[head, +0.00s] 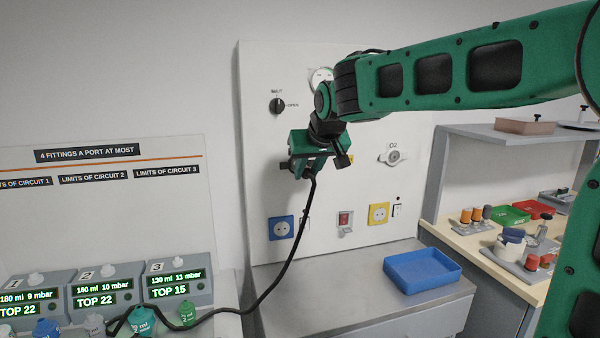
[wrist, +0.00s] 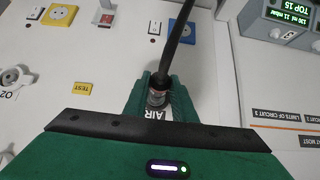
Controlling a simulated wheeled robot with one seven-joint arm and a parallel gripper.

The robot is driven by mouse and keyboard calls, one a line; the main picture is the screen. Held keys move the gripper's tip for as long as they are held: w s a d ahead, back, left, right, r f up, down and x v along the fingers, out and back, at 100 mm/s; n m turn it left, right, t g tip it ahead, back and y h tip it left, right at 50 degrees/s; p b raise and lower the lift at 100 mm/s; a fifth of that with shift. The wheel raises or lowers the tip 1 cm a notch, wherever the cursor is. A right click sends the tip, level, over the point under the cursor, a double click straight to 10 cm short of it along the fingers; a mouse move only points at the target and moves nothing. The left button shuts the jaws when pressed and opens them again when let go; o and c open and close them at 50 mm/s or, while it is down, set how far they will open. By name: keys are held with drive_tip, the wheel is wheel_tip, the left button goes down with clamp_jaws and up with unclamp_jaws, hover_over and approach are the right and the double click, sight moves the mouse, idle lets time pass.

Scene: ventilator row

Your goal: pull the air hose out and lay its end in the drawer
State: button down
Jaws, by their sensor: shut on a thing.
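My gripper (head: 305,172) is shut on the end of the black air hose (head: 285,272), in front of the white wall panel (head: 345,212). In the wrist view, my gripper (wrist: 158,95) holds the hose's metal end fitting (wrist: 157,97) between its green fingers, close over the "AIR" label (wrist: 152,113). I cannot tell whether the fitting is seated in its outlet, as my gripper hides it. The hose hangs down and curves left to the ventilators. No open drawer can be made out; a grey metal counter (head: 340,285) stands below the panel.
A blue tray (head: 422,270) lies on the counter's right part; its left part is bare. An O2 outlet (head: 393,157), sockets and a red switch (head: 345,219) are on the panel. Ventilators (head: 178,287) stand at left, a cluttered bench (head: 510,250) at right.

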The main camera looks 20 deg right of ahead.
drive_tip(key=shift+s, duration=0.4)
idle(0.4)
drive_tip(key=shift+s, duration=2.3)
drive_tip(key=shift+s, duration=0.15)
